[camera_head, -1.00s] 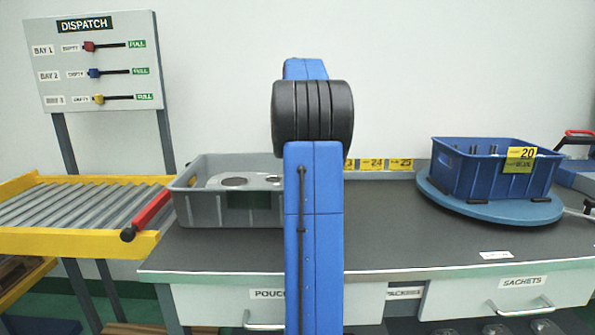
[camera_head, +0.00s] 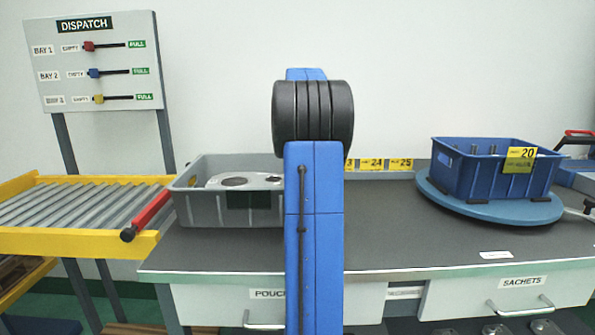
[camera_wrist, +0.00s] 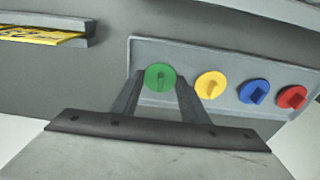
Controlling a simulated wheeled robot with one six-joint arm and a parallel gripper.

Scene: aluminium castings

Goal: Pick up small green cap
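The small green cap (camera_wrist: 160,77) sits at the left end of a row of caps on a grey holder (camera_wrist: 140,47) in the wrist view. It is round with a raised grip across its middle. My gripper (camera_wrist: 161,84) is open, with one finger on each side of the green cap. Small gaps seem to show between the fingers and the cap; whether either finger touches it I cannot tell. In the head view my arm hides the gripper and the caps.
Yellow (camera_wrist: 210,85), blue (camera_wrist: 254,93) and red (camera_wrist: 291,97) caps stand to the right of the green one. On the bench are a grey crate (camera_head: 205,210) at left and a blue crate (camera_head: 480,178) on a round blue turntable (camera_head: 490,208) at right.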

